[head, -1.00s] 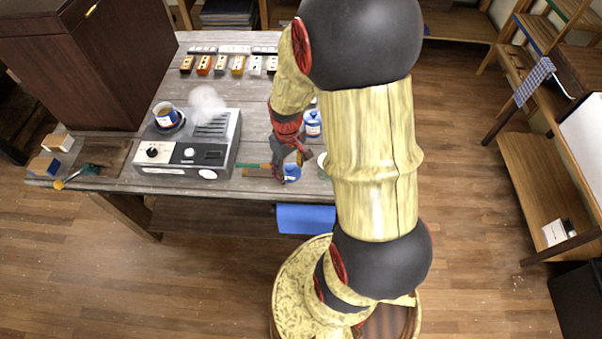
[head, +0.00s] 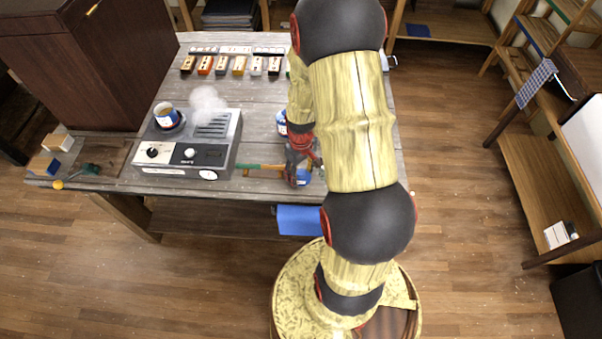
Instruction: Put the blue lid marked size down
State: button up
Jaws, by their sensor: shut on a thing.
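A blue lid (head: 303,178) is in the jaws of my gripper (head: 299,174) near the front edge of the grey wooden table (head: 350,180). The gripper points down and is shut on the lid. The lid is small here, so its marking cannot be read, and I cannot tell whether it touches the table. A blue and white jar (head: 281,123) stands behind the gripper, partly hidden by my arm.
A grey and white machine (head: 190,155) with a cup (head: 166,114) on it stands to the left. A green-handled tool (head: 258,167) lies just left of the gripper. Several small coloured blocks (head: 221,65) line the back. My arm hides part of the table's right side.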

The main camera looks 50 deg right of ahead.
aim_at(300, 173)
jog(key=shift+f, duration=0.1)
jog(key=shift+f, duration=0.15)
jog(key=o, duration=0.8)
jog(key=shift+c, duration=0.2)
jog(key=shift+o, duration=0.6)
jog(key=shift+r, duration=0.2)
jog(key=w+a+r+t+p, duration=0.1)
jog(key=a+r, duration=0.2)
jog(key=r, duration=0.7)
jog(key=w+a+r, duration=0.1)
jog(key=a+r, duration=0.2)
jog(key=r, duration=0.7)
jog(key=s+a+r+t, duration=0.2)
jog(key=s+a+r, duration=0.2)
jog(key=a+r, duration=0.4)
jog(key=s+a+r+n+t, duration=0.1)
jog(key=s+a+r+t, duration=0.1)
jog(key=s+a+r, duration=0.3)
jog(key=a+r, duration=0.3)
jog(key=a, duration=0.1)
jog(key=shift+s+r+t, duration=0.3)
jog(key=shift+r, duration=0.1)
